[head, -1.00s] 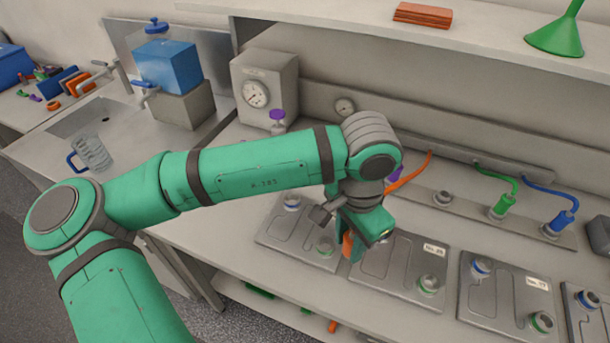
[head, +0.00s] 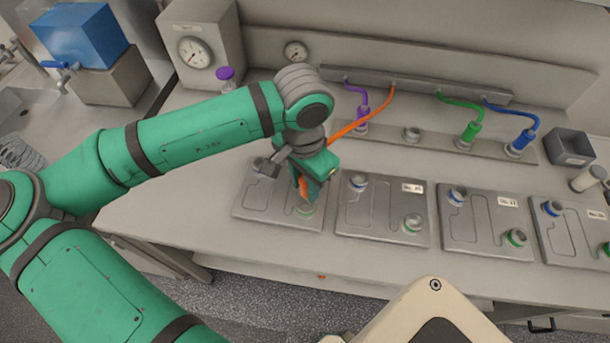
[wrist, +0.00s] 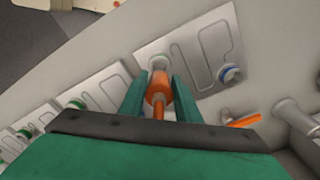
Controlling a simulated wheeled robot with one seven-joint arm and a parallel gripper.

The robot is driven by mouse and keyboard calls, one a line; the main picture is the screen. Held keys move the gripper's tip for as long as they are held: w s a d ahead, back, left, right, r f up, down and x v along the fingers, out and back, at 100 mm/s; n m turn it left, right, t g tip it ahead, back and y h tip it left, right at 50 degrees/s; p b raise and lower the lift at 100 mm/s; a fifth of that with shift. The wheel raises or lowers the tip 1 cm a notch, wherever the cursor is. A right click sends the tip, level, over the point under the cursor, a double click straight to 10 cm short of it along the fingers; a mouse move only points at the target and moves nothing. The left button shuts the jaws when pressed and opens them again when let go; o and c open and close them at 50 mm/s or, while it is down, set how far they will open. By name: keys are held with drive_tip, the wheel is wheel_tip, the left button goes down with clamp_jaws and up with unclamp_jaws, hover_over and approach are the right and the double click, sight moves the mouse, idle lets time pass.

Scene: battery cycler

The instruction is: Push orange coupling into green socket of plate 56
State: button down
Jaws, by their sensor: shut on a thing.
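My gripper (head: 308,192) is shut on the orange coupling (head: 302,186), with its orange cable trailing back to the rail. In the wrist view the coupling (wrist: 158,90) sits between my two fingers (wrist: 157,100), its far end in line with the green socket (wrist: 158,63). In the head view the green socket (head: 305,210) is just below the coupling, on the leftmost plate (head: 252,208). I cannot tell whether the coupling touches the socket. That plate's label is hidden or out of sight, so its number is unread. Its blue socket (wrist: 231,75) shows in the wrist view.
More plates with blue and green sockets stand to the right, the nearest (head: 375,222) beside this one. Behind, a rail holds purple (head: 362,120), green (head: 471,133) and blue (head: 523,140) couplings. A grey bin (head: 570,148) stands at the right. The bench front strip is clear.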

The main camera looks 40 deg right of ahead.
sight(304, 196)
wheel_tip(304, 196, down, 2)
drive_tip(key=shift+f, duration=0.1)
drive_tip(key=shift+s+a, duration=0.1)
drive_tip(key=shift+a, duration=0.05)
drive_tip(key=shift+f, duration=1.7)
idle(1.5)
drive_tip(key=c, duration=1.3)
unclamp_jaws()
drive_tip(key=o, duration=0.5)
drive_tip(key=shift+c, duration=0.2)
